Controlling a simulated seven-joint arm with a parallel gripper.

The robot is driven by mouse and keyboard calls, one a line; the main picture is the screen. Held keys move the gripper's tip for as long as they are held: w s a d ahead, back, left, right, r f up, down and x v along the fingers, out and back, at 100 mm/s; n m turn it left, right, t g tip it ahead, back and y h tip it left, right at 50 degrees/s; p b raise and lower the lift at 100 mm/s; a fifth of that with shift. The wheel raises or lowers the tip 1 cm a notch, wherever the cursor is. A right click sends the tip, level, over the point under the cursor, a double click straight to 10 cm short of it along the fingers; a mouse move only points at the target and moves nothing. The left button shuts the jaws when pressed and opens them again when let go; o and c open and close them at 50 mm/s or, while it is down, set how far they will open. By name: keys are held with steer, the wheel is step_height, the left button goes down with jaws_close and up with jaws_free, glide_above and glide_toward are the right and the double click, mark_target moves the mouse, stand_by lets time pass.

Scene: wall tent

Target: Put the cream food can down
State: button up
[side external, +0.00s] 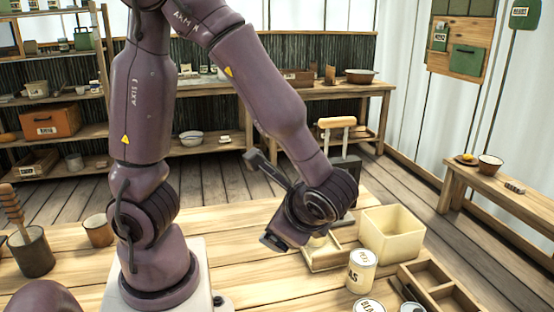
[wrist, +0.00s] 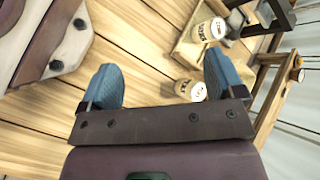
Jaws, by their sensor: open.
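A cream food can (side external: 360,272) with dark lettering stands upright on the wooden table in the side view, just in front of a cream box. A second light can (side external: 368,305) is cut off by the bottom edge. My gripper (side external: 272,241) is above the table, left of the cans and apart from them. In the wrist view my gripper (wrist: 161,65) has its two blue fingers wide apart with nothing held between them. One light can (wrist: 190,91) shows near the right finger, and another can (wrist: 208,31) is farther up. I cannot tell which matches which can in the side view.
A cream open box (side external: 392,233) stands behind the can. A wooden divided tray (side external: 437,287) lies to the right, and a low wooden tray (side external: 322,256) lies left of the box. A brown cup (side external: 98,231) and a dark utensil pot (side external: 32,252) stand at left.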

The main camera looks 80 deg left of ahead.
steer(key=r+n+t+h, duration=0.1)
steer(key=r+n+h, duration=0.1)
steer(key=h, duration=0.1)
steer(key=s+r+n+t+h, duration=0.1)
steer(key=r+n+h, duration=0.2)
steer(key=shift+s+r, duration=0.2)
steer(key=shift+r, duration=0.1)
steer(key=r+n+t+h, duration=0.1)
steer(key=r, duration=0.1)
steer(key=r+n+t+h, duration=0.1)
steer(key=t, duration=0.1)
steer(key=r+t+h, duration=0.1)
steer(key=r, duration=0.1)
steer(key=shift+s+d+r+n+t, duration=0.15)
steer(key=shift+d+r+n+t, duration=0.2)
steer(key=shift+n+t, duration=0.05)
steer(key=shift+c, duration=0.7)
steer(key=shift+r, duration=0.2)
steer(key=shift+c, duration=0.5)
